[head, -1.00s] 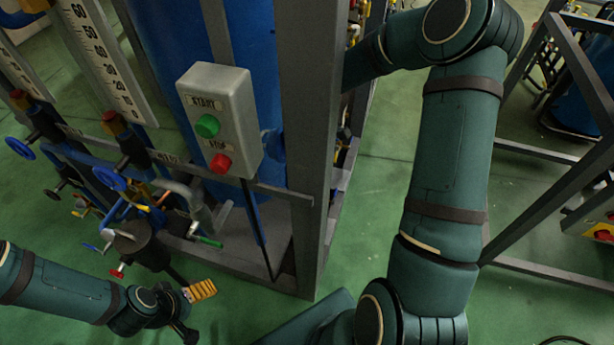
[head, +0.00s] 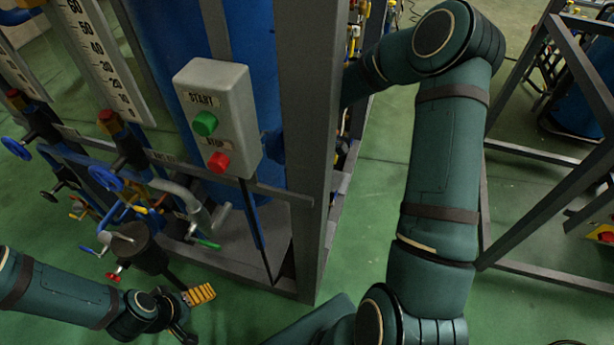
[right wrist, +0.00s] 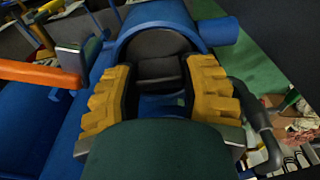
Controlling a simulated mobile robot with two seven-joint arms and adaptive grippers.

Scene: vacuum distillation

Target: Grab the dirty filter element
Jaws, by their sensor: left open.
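I cannot clearly identify the dirty filter element in either view. In the right wrist view a dark rounded part (right wrist: 158,62) sits inside a blue curved housing (right wrist: 150,18), just beyond my right gripper (right wrist: 160,92). I cannot tell whether this part is the filter element. The yellow pads of the right gripper are wide apart, with no visible grip on anything. In the head view that gripper is hidden behind the grey frame. My left gripper (head: 190,315) is open and empty at lower left, below a dark cylindrical vessel (head: 145,250).
A grey START/STOP box (head: 217,118) is mounted at the grey frame post (head: 313,150). Blue valve wheels (head: 105,178) and pipes crowd the left. An orange bar (right wrist: 40,73) shows beside the right gripper. Green floor (head: 375,215) is open right of the post.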

